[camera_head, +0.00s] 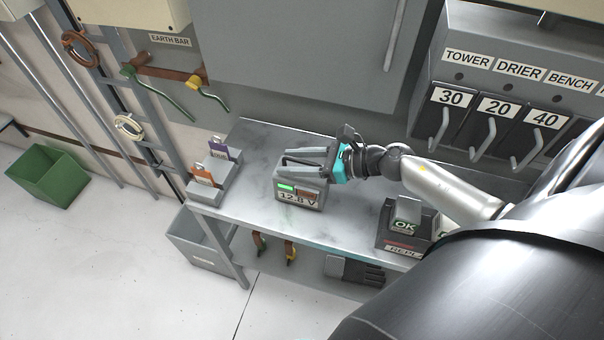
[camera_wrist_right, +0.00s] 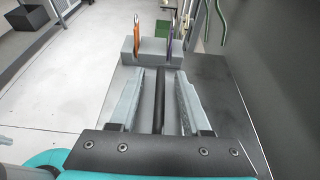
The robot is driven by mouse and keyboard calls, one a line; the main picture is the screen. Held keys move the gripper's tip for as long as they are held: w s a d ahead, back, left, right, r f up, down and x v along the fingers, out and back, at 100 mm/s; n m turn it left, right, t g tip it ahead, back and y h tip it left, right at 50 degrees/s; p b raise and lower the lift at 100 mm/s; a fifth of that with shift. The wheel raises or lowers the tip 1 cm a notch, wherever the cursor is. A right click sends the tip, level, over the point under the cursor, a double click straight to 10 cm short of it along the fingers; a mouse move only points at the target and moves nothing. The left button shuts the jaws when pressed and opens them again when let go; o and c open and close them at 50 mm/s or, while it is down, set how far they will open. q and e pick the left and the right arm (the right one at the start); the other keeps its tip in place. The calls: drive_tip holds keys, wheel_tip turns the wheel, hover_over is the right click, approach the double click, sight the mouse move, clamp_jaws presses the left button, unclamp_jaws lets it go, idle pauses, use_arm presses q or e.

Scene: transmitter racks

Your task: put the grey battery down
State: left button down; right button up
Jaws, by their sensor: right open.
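The grey battery (camera_head: 299,206), with a "12.8 V" label and a small green display, stands upright on the metal bench (camera_head: 262,148). My right gripper (camera_head: 283,164) is level at the top of the battery, its fingers open. In the right wrist view the dark handle bar (camera_wrist_right: 159,100) runs between the two parted fingers (camera_wrist_right: 158,78), with a gap on each side. My left gripper is not in view.
A grey stepped holder (camera_head: 216,184) with an orange and a purple card stands at the bench's left end. A dark box (camera_head: 400,241) with an "OK" unit sits at the right front. Hooked switches (camera_head: 483,138) are behind on the right. Bare bench lies between.

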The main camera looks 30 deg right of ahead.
drive_tip(key=shift+w+a+f, duration=0.2)
drive_tip(key=shift+w+a, duration=0.15)
drive_tip(key=shift+w, duration=0.1)
drive_tip(key=shift+c, duration=0.2)
clamp_jaws()
idle(0.9)
drive_tip(key=shift+r, duration=0.15)
